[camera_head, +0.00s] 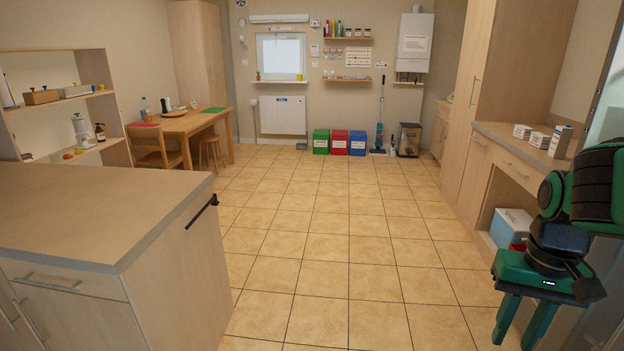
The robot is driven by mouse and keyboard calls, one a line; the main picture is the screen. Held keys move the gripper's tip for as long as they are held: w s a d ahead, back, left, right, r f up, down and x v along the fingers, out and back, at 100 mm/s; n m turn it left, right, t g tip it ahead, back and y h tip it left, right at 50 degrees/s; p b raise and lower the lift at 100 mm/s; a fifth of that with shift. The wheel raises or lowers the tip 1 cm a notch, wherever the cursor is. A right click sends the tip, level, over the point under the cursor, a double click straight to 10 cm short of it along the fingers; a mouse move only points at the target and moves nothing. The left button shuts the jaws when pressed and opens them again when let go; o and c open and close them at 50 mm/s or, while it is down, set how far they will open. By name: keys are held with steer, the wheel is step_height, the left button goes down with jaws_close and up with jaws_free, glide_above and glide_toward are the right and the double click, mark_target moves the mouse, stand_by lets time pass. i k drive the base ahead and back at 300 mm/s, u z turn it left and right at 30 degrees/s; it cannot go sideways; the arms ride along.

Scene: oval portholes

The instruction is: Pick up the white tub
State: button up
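I cannot make out for certain which object is the white tub. Small white containers (531,135) stand on the right-hand counter, too small to tell whether they are tubs or boxes. My gripper (512,344) hangs at the lower right, pointing down, with its two green fingers apart and nothing between them. It is in front of the right-hand cabinet, nearer to me and lower than the white containers, and touches none of them.
A tall white carton (560,141) stands on the right counter (490,130). A blue-and-white box (511,227) sits in the open niche below. A wooden counter (90,215) with a black bar handle blocks the near left. The tiled floor (345,235) between is clear.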

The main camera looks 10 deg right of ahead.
mark_target(523, 131)
steer(key=z, duration=0.05)
steer(key=i, duration=2.35)
steer(key=z, duration=1)
steer(key=i, duration=1)
steer(key=z, duration=0.85)
steer(key=i, duration=0.35)
steer(key=z, duration=0.15)
